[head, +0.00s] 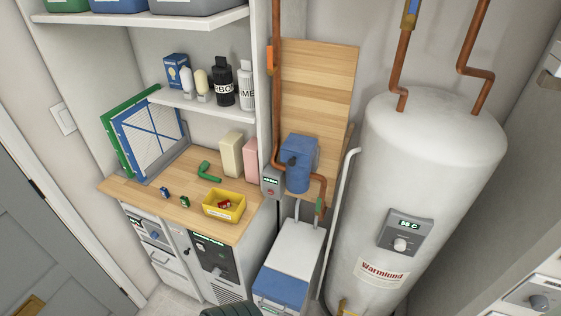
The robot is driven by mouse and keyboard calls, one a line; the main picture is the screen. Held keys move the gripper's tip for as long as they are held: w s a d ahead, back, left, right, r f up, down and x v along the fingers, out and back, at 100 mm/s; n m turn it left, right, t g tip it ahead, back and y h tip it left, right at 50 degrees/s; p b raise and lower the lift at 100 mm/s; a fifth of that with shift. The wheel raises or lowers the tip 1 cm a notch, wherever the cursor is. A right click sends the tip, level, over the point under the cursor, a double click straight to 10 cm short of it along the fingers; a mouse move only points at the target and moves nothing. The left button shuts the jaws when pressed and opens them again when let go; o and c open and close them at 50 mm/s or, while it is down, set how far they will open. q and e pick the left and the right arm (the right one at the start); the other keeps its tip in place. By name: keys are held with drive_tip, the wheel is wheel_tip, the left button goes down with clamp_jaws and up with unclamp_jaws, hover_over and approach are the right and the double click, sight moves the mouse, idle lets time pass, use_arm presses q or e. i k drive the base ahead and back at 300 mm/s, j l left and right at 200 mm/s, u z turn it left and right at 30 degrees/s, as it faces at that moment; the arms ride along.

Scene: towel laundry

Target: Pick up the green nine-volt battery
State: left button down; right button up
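Two small block-shaped items stand on the wooden countertop (150,196), left of the yellow bin. The right one looks green and dark and may be the green nine-volt battery (185,202). Neither of my grippers is in view.
A yellow bin (223,215) with red items sits right of the blocks. A green bent pipe-like piece (208,173) lies behind. Framed filters (150,133) lean at the back left. A shelf (205,104) with bottles overhangs the counter's back. A white water heater (425,170) stands right.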

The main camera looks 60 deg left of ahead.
sight(185, 201)
drive_tip(key=k+u, duration=0.1)
drive_tip(key=u, duration=2.8)
